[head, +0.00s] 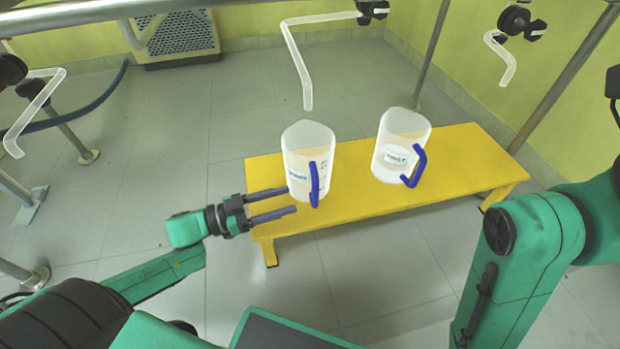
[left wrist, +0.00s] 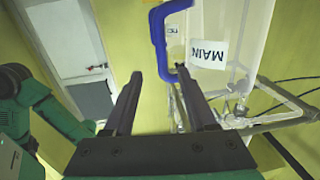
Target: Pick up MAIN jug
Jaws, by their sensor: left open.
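The MAIN jug appears to be the left clear jug (head: 298,165), upright on the yellow bench, with a blue handle (head: 314,185) facing front right. Its label is too small to read in the head view. In the left wrist view the jug (left wrist: 232,20) appears upside down with a readable MAIN label (left wrist: 208,53); its blue handle (left wrist: 158,45) is just beyond the fingertips. My left gripper (head: 290,200) is open and empty, its fingers pointing right at the jug's lower part near the bench's left end. Contact cannot be told. My right gripper is not visible.
A second clear jug (head: 400,135) with a blue handle stands to the right on the yellow bench (head: 465,160). A bent clear tube (head: 300,62) hangs above the left jug, another (head: 502,58) at upper right. Floor left of the bench is open.

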